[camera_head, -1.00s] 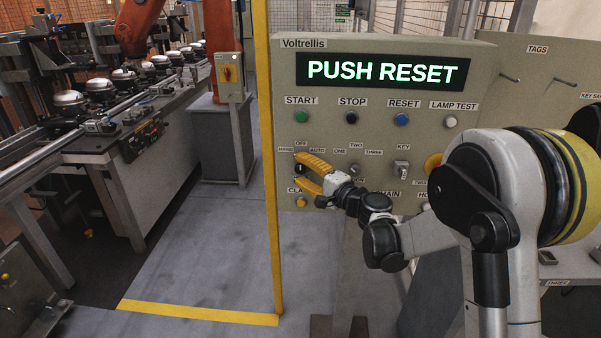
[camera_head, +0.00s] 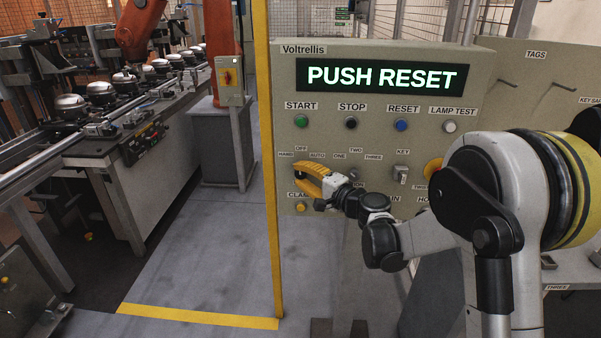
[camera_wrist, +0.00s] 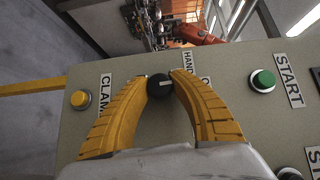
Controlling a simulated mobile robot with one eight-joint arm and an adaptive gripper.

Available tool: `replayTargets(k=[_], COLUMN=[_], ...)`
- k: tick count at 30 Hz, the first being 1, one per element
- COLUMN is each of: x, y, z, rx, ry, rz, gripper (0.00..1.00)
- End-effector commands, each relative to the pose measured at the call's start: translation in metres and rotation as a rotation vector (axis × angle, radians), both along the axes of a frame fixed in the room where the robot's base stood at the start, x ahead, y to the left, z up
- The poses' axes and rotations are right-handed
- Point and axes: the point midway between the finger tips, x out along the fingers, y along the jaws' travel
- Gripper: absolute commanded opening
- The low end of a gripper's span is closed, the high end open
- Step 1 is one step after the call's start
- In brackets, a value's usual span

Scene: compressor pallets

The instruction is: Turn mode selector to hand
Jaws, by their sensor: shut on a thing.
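The mode selector is a round black knob (camera_wrist: 158,87) with a white pointer mark, seen in the wrist view between my fingertips. Its mark points right in that view, toward a label partly hidden by a finger. The HAND label (camera_wrist: 188,66) is just above and right of the knob there. In the head view, the HAND (camera_head: 286,154), OFF (camera_head: 301,148) and AUTO (camera_head: 318,155) labels show above my gripper (camera_head: 298,176), which hides the knob. My gripper (camera_wrist: 160,80), with yellow fingers, is shut on the selector knob.
The grey panel (camera_head: 284,130) has a lit PUSH RESET display (camera_head: 382,73). START (camera_head: 301,121), STOP (camera_head: 351,123) and RESET (camera_head: 401,125) buttons sit above the selector. A yellow clamp button (camera_head: 301,208) is just below my gripper. A yellow post (camera_head: 266,100) stands left.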

Motion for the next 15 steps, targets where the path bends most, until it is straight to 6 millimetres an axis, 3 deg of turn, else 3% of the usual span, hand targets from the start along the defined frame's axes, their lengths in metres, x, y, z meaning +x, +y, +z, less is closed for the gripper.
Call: replayTargets(k=[15], x=[-0.0010], y=[0.0008], z=[0.0043], rx=[-0.404], ry=[0.013], rz=[0.002], gripper=[0.00])
